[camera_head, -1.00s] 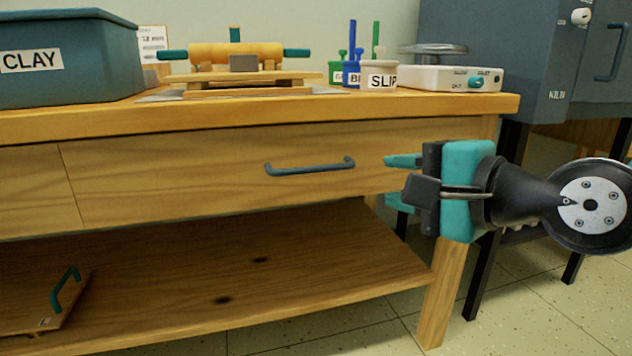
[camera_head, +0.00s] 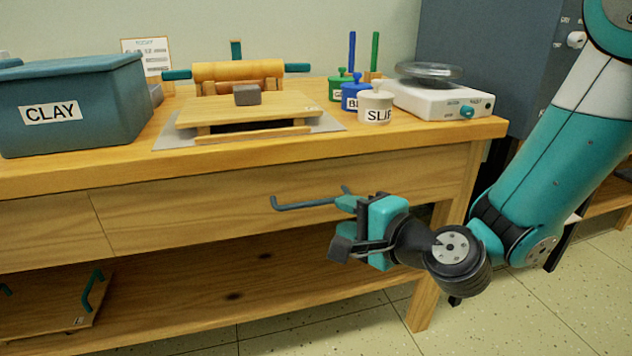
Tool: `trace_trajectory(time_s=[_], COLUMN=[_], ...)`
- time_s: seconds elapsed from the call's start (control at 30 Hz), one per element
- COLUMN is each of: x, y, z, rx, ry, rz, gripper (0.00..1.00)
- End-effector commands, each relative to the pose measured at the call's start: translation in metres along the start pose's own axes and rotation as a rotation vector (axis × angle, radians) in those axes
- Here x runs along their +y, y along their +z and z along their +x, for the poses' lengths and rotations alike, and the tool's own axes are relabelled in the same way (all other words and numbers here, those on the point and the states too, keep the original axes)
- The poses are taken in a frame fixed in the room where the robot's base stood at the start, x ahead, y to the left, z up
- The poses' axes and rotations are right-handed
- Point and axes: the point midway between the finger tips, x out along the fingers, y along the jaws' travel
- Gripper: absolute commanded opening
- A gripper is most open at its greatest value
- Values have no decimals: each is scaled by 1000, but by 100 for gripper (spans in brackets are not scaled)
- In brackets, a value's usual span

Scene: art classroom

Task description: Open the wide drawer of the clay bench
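The wide drawer (camera_head: 200,215) of the wooden clay bench (camera_head: 240,155) is shut, its front flush under the bench top. Its dark blue-grey bar handle (camera_head: 303,205) sits on the right half of the front. My gripper (camera_head: 345,204) is in front of the drawer, at the right end of the handle, and partly covers that end. A teal fingertip points left, close to the handle; I cannot tell whether it touches. The other finger is not clearly visible, so the gap between the fingers is hidden.
On the bench top stand a CLAY bin (camera_head: 105,105), a board with a roller (camera_head: 238,72), small labelled pots (camera_head: 376,105) and a white scale (camera_head: 440,100). A lower shelf (camera_head: 190,285) is below the drawer. A dark kiln (camera_head: 490,45) stands behind at the right.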

Motion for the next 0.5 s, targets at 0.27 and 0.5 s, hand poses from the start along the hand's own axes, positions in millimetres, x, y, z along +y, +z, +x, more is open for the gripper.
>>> trace_trajectory(time_s=[0.27, 0.5], x=[-5, -1], y=[2, 0], z=[57, 84], rx=[-3, 0], ry=[0, 0], rz=[-3, -1], gripper=[37, 37])
